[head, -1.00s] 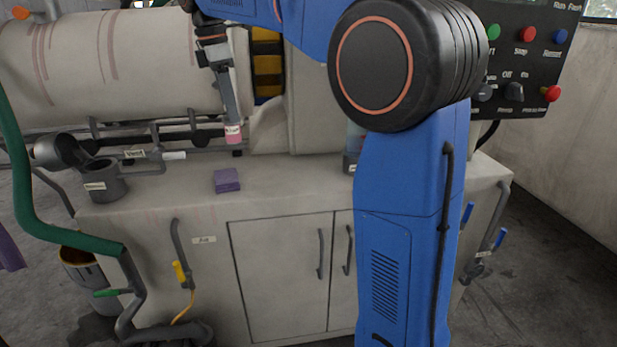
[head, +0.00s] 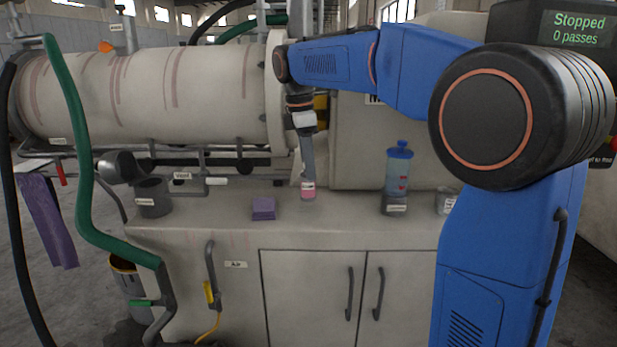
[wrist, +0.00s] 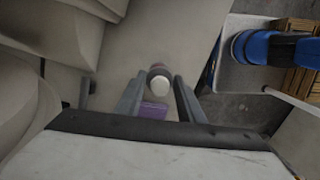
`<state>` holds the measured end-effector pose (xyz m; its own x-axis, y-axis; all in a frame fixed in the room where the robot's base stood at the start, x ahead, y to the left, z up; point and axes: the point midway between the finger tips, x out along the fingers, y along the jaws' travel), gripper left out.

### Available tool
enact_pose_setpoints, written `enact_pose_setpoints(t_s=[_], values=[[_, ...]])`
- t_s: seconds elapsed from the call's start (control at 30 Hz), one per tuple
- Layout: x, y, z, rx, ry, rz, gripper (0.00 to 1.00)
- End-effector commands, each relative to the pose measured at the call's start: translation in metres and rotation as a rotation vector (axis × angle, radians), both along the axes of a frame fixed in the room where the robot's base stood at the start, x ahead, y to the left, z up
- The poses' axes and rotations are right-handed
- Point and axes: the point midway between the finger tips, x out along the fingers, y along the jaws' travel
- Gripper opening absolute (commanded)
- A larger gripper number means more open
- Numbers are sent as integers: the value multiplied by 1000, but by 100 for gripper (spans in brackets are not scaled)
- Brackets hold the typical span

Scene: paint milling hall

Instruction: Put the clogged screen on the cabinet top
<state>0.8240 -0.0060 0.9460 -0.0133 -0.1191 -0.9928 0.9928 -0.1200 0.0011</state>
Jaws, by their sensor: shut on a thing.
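My gripper (head: 308,170) points down over the rear of the cabinet top (head: 340,228). It is shut on a small pink cylinder (head: 308,191) with a pale label band. In the wrist view, its round whitish end (wrist: 160,77) shows between my fingers. It may be the clogged screen; I see no mesh, and the label is too small to read. I cannot tell whether its lower end touches the top. A purple block (head: 264,208) lies on the cabinet top, left of my gripper; it also shows in the wrist view (wrist: 153,110).
A grey labelled cup (head: 153,198) stands at the top's left end. A blue-capped bottle (head: 398,172) and a small clear container (head: 446,202) stand to the right. The pale mill cylinder (head: 150,95) and pipes are behind. The front middle of the top is clear.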

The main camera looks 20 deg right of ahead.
Motion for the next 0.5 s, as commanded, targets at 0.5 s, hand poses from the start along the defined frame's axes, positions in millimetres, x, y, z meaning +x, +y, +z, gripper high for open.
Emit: enact_pose_setpoints(t_s=[0.5], values=[[0,0,-32,0,1,0,0]])
